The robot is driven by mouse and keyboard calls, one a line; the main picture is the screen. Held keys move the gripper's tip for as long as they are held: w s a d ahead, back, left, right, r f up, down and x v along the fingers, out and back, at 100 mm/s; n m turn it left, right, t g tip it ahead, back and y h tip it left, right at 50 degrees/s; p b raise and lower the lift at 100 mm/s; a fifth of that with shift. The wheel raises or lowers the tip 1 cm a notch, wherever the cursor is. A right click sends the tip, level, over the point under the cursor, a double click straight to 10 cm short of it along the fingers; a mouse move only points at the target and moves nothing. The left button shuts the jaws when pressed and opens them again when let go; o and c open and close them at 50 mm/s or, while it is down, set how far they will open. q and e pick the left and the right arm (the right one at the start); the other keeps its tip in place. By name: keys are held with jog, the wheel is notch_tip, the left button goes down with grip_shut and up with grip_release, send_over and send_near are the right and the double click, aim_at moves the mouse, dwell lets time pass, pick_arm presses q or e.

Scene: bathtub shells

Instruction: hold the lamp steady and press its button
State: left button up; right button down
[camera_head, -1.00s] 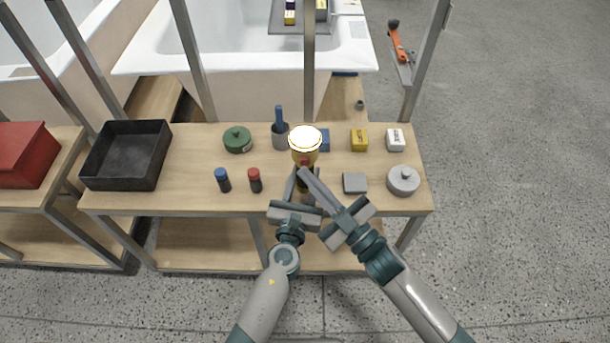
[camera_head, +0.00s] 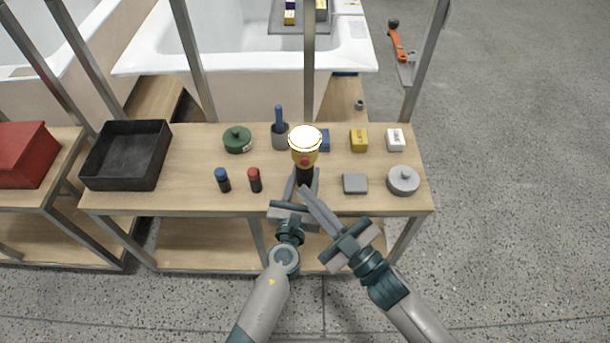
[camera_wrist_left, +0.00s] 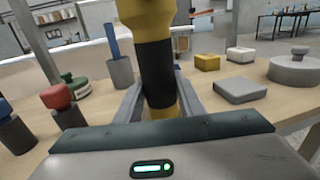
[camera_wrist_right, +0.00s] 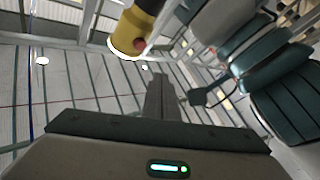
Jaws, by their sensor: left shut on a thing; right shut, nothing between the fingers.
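The yellow lamp (camera_head: 305,146) stands upright on the wooden bench, with a bright white top and a dark grip band low on its body. Its red button (camera_head: 305,161) faces my side. My left gripper (camera_head: 304,182) is shut on the lamp's dark band; the left wrist view shows a finger on each side of the band (camera_wrist_left: 157,75). My right gripper (camera_head: 304,188) is shut and empty, its tips just in front of and below the button, apart from it. In the right wrist view the lamp (camera_wrist_right: 134,28) and button (camera_wrist_right: 139,45) show beyond the closed fingers (camera_wrist_right: 158,78).
A grey block (camera_head: 355,183) and a round grey lidded pot (camera_head: 403,180) stand to the right. Red-topped (camera_head: 255,179) and blue-topped (camera_head: 222,179) jars and a black tray (camera_head: 125,156) are to the left. A metal post (camera_head: 309,60) rises behind the lamp.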

jog(key=shift+s, duration=0.6)
pick_arm(q)
jog(key=o, duration=1.3)
jog(key=shift+c, duration=0.2)
jog(key=s+a, duration=0.2)
jog(key=s, duration=0.9)
jog(key=shift+s+a, duration=0.15)
jog(key=shift+s, duration=0.25)
